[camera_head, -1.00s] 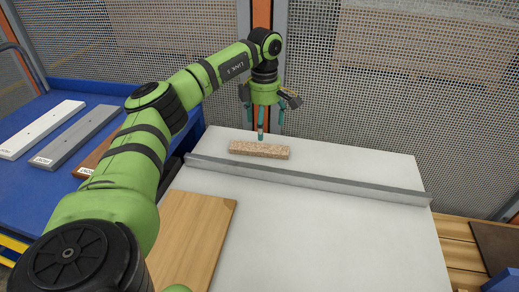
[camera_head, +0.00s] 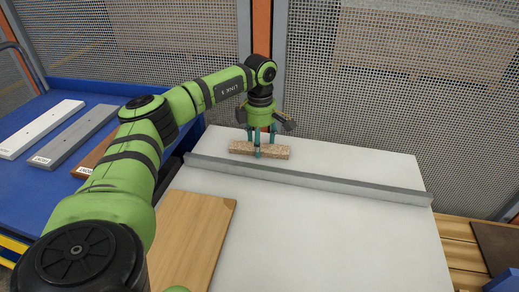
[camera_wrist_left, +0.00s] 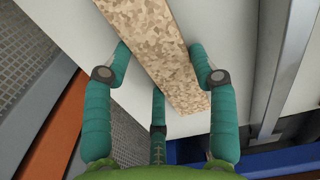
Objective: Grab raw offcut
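The raw offcut (camera_head: 240,148), a short speckled chipboard strip, lies on the white table top behind the grey rail. It also shows in the left wrist view (camera_wrist_left: 155,45), running diagonally between the fingers. My left gripper (camera_head: 258,151) points down over the offcut, its teal fingers lowered around it. In the left wrist view the left gripper (camera_wrist_left: 160,55) is open, with fingers on both sides of the strip and small gaps at the tips. My right gripper is not in view.
A grey rail (camera_head: 310,180) crosses the white table (camera_head: 330,240). A wooden board (camera_head: 190,235) lies at the front left. A blue table (camera_head: 30,185) at left holds white, grey and brown boards. Mesh fencing (camera_head: 400,100) stands behind. The white table's right part is clear.

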